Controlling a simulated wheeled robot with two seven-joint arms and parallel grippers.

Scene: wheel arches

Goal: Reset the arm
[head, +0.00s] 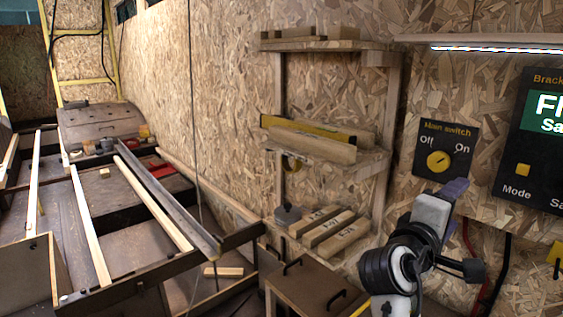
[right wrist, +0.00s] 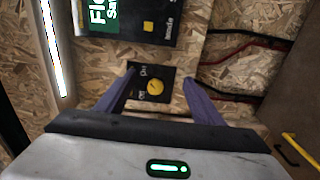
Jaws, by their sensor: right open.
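My right arm comes up from the lower right of the head view. Its right gripper (head: 455,188) is just below the black main switch panel (head: 461,137) on the wall. In the right wrist view the two purple fingers of the right gripper (right wrist: 158,84) are spread apart with nothing held between them. The main switch's yellow knob (right wrist: 155,87) shows in the gap between them, apart from both fingers. The knob (head: 438,161) sits between the words Off and On; I cannot tell its exact setting. My left gripper is not in view.
A black control panel with a green display (head: 549,112) is on the wall at the right. Wooden shelves (head: 325,147) holding a yellow level (head: 307,129) stand left of the switch. A long frame table (head: 120,287) fills the left. Red and black cables (right wrist: 240,88) run along the wall.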

